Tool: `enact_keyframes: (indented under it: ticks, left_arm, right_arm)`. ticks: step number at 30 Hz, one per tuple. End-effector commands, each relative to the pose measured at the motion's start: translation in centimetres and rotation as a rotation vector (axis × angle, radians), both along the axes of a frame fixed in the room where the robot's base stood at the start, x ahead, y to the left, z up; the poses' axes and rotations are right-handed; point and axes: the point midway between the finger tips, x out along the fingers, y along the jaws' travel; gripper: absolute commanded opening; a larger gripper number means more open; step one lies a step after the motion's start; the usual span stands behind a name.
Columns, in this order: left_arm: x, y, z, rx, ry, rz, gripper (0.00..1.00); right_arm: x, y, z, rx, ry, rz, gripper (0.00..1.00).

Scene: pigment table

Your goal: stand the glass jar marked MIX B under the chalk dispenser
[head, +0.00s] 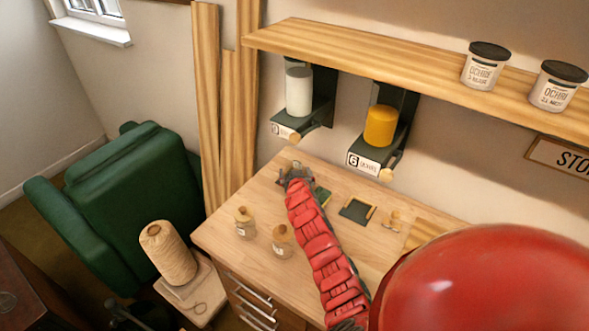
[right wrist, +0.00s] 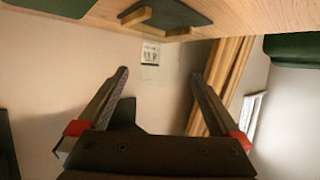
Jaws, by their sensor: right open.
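The chalk dispenser (head: 298,92), with white filling, hangs under the shelf at the left. Two small stoppered glass jars stand on the table: a left jar (head: 245,225) and a right jar (head: 283,242). Their labels are too small to read, so I cannot tell which is MIX B. My right gripper (head: 296,175) is over the back of the table, below the chalk dispenser and beyond both jars. In the right wrist view its fingers (right wrist: 158,95) are apart with nothing between them. A dark green pad (head: 322,195) lies partly hidden beside it. My left gripper is out of view.
An ochre dispenser (head: 380,127) hangs right of the chalk one. Two lidded ochre pots stand on the shelf (head: 400,75). A twine spool (head: 168,252) and green armchair (head: 130,195) are at the left.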

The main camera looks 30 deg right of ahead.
Motion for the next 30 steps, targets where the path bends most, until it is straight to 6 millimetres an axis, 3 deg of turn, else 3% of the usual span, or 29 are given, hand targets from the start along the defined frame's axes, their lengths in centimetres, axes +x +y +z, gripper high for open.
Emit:
enact_keyframes:
  ticks: [10,30]
  left_arm:
    - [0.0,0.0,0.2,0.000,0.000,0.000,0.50]
    - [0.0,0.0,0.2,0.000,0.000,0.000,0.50]
  right_arm:
    - [-2.4,1.4,1.1,0.000,0.000,0.001,1.00]
    - [-2.6,1.5,1.2,0.000,0.001,0.000,1.00]
